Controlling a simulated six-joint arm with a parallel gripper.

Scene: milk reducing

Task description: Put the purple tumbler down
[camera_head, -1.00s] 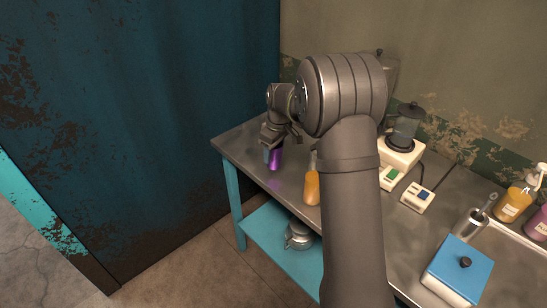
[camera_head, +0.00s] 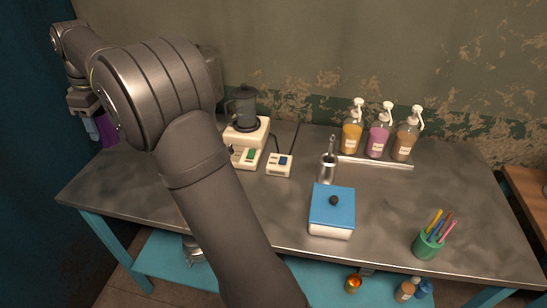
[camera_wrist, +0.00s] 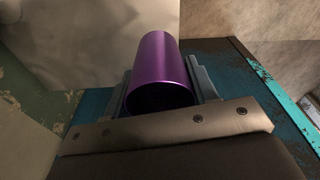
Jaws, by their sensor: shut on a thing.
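The purple tumbler (camera_head: 107,129) shows at the left of the head view, partly hidden by my arm. My gripper (camera_head: 92,122) is shut on it, near the table's left end. In the wrist view the tumbler (camera_wrist: 162,70) lies between both grey fingers of my gripper (camera_wrist: 163,76), its open rim towards the camera. The head view does not make clear whether the tumbler touches the metal table top (camera_head: 115,190) or hangs clear of it.
My arm hides part of the left side.

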